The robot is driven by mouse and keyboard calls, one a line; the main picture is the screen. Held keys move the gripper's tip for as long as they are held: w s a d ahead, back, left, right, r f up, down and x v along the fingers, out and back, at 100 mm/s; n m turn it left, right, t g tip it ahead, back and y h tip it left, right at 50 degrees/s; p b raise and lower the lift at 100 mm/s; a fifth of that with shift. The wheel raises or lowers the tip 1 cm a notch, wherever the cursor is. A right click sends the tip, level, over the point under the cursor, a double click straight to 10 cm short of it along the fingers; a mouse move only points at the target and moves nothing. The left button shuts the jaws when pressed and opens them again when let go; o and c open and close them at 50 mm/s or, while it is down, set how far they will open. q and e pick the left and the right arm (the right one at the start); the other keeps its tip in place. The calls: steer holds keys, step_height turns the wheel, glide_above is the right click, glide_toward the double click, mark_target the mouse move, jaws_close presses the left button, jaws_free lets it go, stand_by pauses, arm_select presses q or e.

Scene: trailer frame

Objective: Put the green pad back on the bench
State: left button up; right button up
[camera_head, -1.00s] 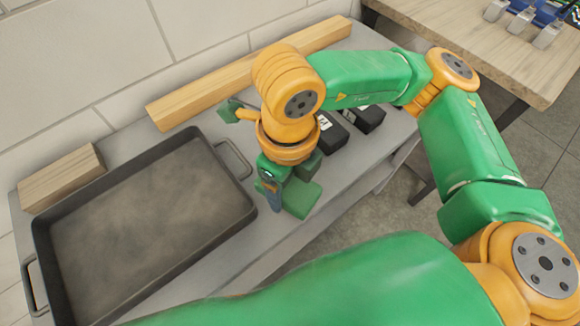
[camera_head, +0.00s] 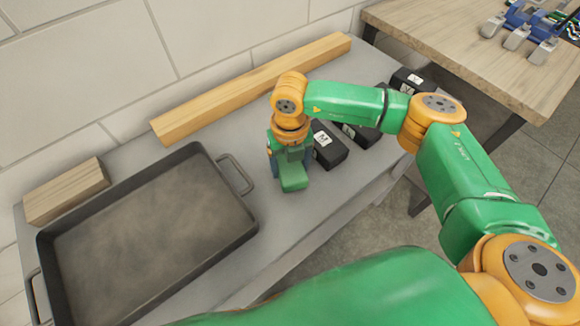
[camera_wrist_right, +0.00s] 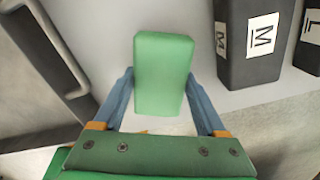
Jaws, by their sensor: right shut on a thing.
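The green pad (camera_head: 293,180) is held by my right gripper (camera_head: 290,162) over the grey bench (camera_head: 236,276), between the tray and the black boxes. In the right wrist view the pad (camera_wrist_right: 163,72) sits between the two blue fingers of the gripper (camera_wrist_right: 162,98), which are shut on its sides. The pad is low over the bench surface; I cannot tell whether it touches. My left gripper is not in view.
A dark tray (camera_head: 248,228) with wire handles lies left. Black boxes marked with letters (camera_head: 329,148) stand close to the right. A long wooden beam (camera_head: 250,88) and a wooden block (camera_head: 68,190) lie along the wall. A wooden table (camera_head: 470,40) stands at top right.

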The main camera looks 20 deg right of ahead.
mark_target(290, 166)
steer(key=shift+s+f, duration=0.1)
steer(key=shift+f, duration=0.95)
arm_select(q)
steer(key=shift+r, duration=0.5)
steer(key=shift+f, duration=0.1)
arm_select(e)
steer(key=shift+f, duration=0.15)
steer(key=o, duration=1.2)
steer(key=shift+o, duration=0.2)
steer(key=shift+r+p, duration=0.3)
step_height(290, 166, up, 11)
steer(key=b, duration=0.2)
steer(key=shift+b, duration=0.3)
steer(key=shift+r, duration=0.35)
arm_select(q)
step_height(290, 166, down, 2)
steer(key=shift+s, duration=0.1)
